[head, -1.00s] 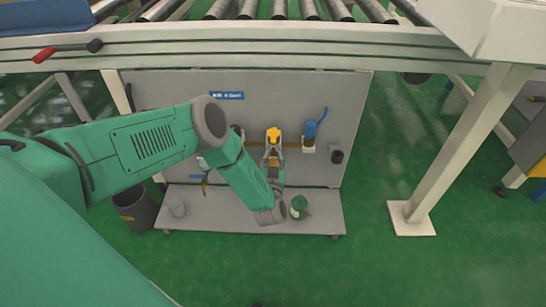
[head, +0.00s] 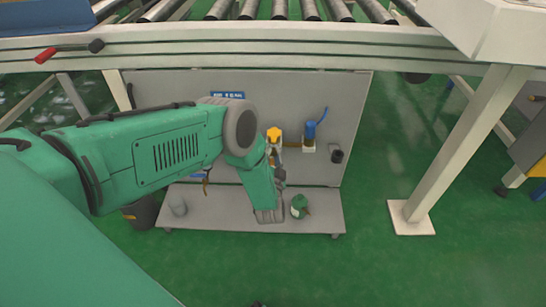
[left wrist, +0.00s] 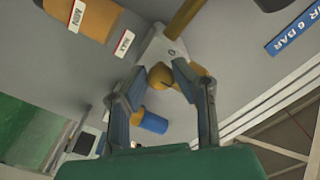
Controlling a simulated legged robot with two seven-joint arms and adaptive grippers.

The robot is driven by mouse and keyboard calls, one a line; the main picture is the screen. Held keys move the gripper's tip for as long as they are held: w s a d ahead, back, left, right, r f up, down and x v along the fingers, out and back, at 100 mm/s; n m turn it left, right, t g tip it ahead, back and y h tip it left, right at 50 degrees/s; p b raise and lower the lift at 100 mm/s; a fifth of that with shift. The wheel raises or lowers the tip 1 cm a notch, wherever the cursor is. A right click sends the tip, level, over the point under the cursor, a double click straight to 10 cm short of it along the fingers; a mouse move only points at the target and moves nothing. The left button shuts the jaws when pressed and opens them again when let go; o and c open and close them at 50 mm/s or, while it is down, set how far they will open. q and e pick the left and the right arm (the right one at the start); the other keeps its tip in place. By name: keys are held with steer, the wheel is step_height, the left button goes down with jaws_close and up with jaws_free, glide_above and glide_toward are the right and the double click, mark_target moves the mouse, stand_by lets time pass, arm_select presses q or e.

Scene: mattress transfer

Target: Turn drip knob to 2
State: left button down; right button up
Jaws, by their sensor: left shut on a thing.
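A small yellow-orange knob (left wrist: 160,77) sits on a white fitting (left wrist: 158,48) in the left wrist view. The two fingers of my left gripper (left wrist: 164,70) are on either side of it and shut on it. No number marking on the knob is readable. An amber bowl (left wrist: 92,14) with MIN and MAX labels shows at the upper left of that view. In the head view, the yellow-topped unit (head: 274,134) is on the grey panel, and my left gripper (head: 277,168) is just below it, partly hidden by my arm. My right gripper is not in view.
A unit with a blue top (head: 310,131) is right of the yellow one on the panel (head: 345,100). A green bottle (head: 299,207) stands on the lower shelf (head: 215,210). A roller conveyor (head: 300,48) runs above the panel. A white post (head: 460,150) stands at right.

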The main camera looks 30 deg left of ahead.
arm_select(q)
steer(key=shift+d, duration=0.25)
steer(key=c, duration=1.3)
jaws_free()
steer(key=shift+c, duration=0.2)
steer(key=v, duration=1.2)
steer(key=shift+f, duration=0.15)
